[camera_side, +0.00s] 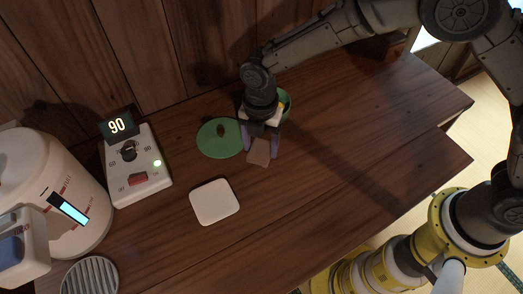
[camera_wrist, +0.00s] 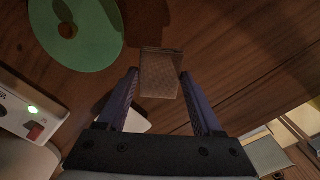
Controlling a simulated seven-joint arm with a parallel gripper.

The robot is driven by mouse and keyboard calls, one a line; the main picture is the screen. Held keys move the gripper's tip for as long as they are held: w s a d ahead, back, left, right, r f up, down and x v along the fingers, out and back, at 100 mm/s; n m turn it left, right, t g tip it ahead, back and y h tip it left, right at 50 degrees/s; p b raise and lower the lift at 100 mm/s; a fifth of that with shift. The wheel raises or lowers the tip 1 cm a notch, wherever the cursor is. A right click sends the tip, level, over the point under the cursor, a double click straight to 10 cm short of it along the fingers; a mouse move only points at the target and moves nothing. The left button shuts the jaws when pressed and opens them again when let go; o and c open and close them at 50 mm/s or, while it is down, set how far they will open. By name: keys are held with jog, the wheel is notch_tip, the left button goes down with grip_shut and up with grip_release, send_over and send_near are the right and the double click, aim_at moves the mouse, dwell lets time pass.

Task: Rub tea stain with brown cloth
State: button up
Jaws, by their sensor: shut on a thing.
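My gripper (camera_side: 262,148) is over the middle of the dark wooden table, its fingers pointing down. It is shut on a small brown cloth (camera_side: 259,152), folded into a flat rectangle. In the wrist view the cloth (camera_wrist: 160,74) sits between the two purplish fingertips (camera_wrist: 159,78) and extends beyond them. I cannot tell whether the cloth touches the tabletop. I cannot make out a tea stain in either view; the dark wood and shadows make it hard to see.
A green lid (camera_side: 212,148) with a dark knob lies just left of my gripper. A green bowl (camera_side: 287,101) is partly hidden behind it. A white square plate (camera_side: 214,201) lies nearer. A control box (camera_side: 150,178) reading 90 and a white kettle (camera_side: 75,190) stand left. The table's right is clear.

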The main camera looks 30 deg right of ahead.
jog(key=shift+r, duration=2.15)
